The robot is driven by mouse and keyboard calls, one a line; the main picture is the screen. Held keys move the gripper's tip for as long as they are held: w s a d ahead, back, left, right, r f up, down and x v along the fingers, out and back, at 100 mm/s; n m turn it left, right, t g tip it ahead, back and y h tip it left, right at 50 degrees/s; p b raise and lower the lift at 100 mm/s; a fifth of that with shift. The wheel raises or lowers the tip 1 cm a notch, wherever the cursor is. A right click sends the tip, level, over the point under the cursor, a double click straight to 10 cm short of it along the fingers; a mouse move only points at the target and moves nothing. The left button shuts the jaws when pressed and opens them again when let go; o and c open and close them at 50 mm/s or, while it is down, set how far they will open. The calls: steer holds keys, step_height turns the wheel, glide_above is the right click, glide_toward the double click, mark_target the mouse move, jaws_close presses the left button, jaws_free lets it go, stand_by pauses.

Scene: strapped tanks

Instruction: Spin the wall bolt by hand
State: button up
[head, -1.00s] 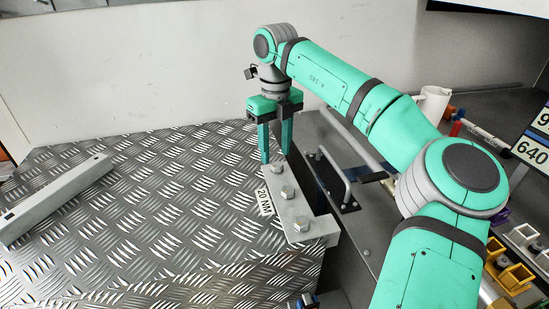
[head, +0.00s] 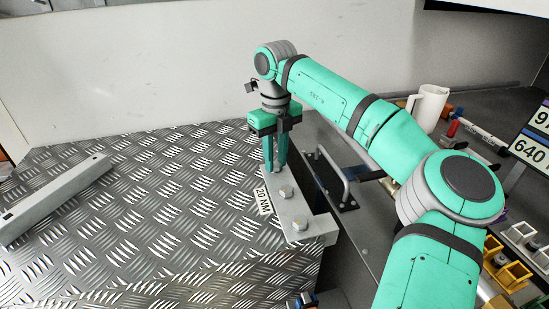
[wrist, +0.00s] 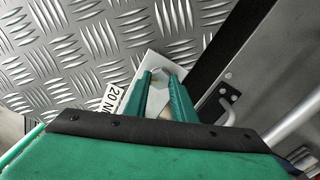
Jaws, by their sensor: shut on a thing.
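My gripper (head: 276,168) points down at the far end of the bracket, towards the back wall, and is shut on the far bolt, which the fingertips mostly hide. In the wrist view my gripper's fingers (wrist: 160,78) reach down onto the bracket (wrist: 153,60), close together; the bolt between them cannot be made out.
A grey metal bar (head: 55,200) lies on the deck (head: 160,200) at left. A metal handle (head: 335,175) stands on the dark panel right of the bracket. A white jug (head: 430,105) and small coloured parts are further right. The white wall (head: 130,70) closes the back.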

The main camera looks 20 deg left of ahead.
mark_target(275, 164)
steer(key=shift+n, duration=1)
steer(key=o, duration=1.1)
steer(key=shift+c, duration=0.2)
step_height(275, 164, up, 11)
steer(key=shift+f, duration=0.1)
